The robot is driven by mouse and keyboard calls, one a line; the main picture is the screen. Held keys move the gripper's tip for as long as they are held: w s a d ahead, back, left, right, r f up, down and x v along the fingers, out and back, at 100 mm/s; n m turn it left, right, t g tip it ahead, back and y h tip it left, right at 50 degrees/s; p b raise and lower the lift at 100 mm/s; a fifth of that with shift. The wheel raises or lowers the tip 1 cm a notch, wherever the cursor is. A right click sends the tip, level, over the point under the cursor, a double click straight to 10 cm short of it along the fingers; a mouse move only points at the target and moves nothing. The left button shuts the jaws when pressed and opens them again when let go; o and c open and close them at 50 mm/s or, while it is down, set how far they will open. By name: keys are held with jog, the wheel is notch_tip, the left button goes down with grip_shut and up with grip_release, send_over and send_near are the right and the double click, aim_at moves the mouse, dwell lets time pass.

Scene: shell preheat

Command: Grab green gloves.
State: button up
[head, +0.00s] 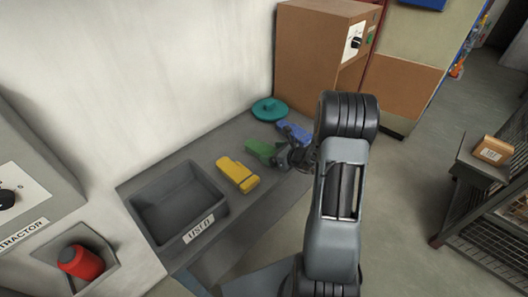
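The green gloves (258,149) lie on the grey bench between yellow gloves and blue gloves. My gripper (284,157) is at the right end of the green gloves, very close to them or touching; I cannot tell which. The arm and gripper hide part of that end. The fingers are small and dark here, so I cannot tell whether they are open or shut on the gloves.
Yellow gloves (238,174) lie to the left and blue gloves (294,130) to the right. A teal round object (270,109) is behind. A grey bin labelled USED (215,213) stands at the left. A brown cabinet (312,60) stands behind the bench.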

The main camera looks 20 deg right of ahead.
jog(key=c, duration=0.8)
jog(key=shift+o, duration=0.2)
